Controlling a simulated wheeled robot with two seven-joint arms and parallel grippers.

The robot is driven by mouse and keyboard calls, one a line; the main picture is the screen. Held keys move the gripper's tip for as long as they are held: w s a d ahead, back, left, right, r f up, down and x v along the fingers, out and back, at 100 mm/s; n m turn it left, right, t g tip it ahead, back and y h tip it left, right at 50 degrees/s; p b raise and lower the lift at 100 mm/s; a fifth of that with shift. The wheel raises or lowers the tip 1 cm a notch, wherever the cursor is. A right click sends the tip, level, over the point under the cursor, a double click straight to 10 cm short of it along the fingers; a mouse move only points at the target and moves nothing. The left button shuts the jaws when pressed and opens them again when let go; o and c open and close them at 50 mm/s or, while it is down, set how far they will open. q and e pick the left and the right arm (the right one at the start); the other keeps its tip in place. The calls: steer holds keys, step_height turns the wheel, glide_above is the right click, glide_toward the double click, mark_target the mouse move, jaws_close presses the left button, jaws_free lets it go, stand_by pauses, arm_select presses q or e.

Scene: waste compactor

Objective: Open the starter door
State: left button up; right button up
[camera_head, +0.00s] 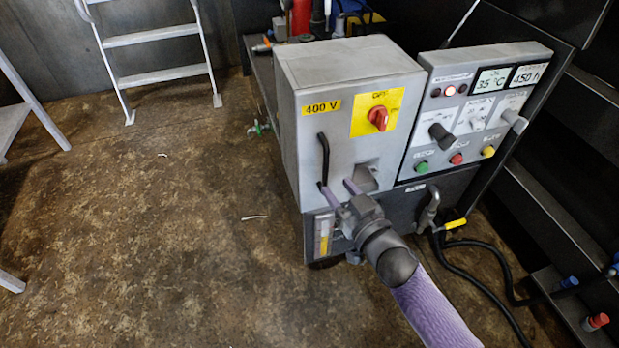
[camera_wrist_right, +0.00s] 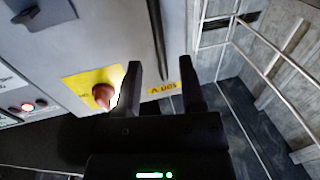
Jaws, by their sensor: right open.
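The starter door (camera_head: 342,125) is the front of a grey cabinet with a yellow 400 V label and appears closed. Its upright black handle (camera_head: 323,160) is on the door's left side. A red rotary switch (camera_head: 378,118) sits on a yellow plate at upper right. My right gripper (camera_head: 339,187) is open in front of the lower door, its fingers near the handle's lower end. In the right wrist view, the handle (camera_wrist_right: 157,40) shows between the two open fingers (camera_wrist_right: 162,68); I cannot tell whether they touch it. My left gripper is not in view.
A control panel (camera_head: 470,110) with knobs, buttons and displays adjoins the cabinet on the right. Black hoses (camera_head: 480,262) lie at lower right. A step ladder (camera_head: 155,75) stands at the back left. The floor left of the cabinet is mostly clear.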

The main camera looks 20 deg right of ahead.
mark_target(327, 175)
steer(key=x, duration=0.1)
steer(key=b+x, duration=0.1)
steer(key=x, duration=0.1)
steer(key=b+x, duration=0.1)
steer(key=x, duration=0.1)
steer(key=shift+f, duration=0.25)
steer(key=shift+w+a+r, duration=0.1)
steer(key=shift+w, duration=0.35)
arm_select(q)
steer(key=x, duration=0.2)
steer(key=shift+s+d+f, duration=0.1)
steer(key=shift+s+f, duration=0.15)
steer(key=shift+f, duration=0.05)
arm_select(e)
steer(key=shift+c, duration=0.5)
jaws_close()
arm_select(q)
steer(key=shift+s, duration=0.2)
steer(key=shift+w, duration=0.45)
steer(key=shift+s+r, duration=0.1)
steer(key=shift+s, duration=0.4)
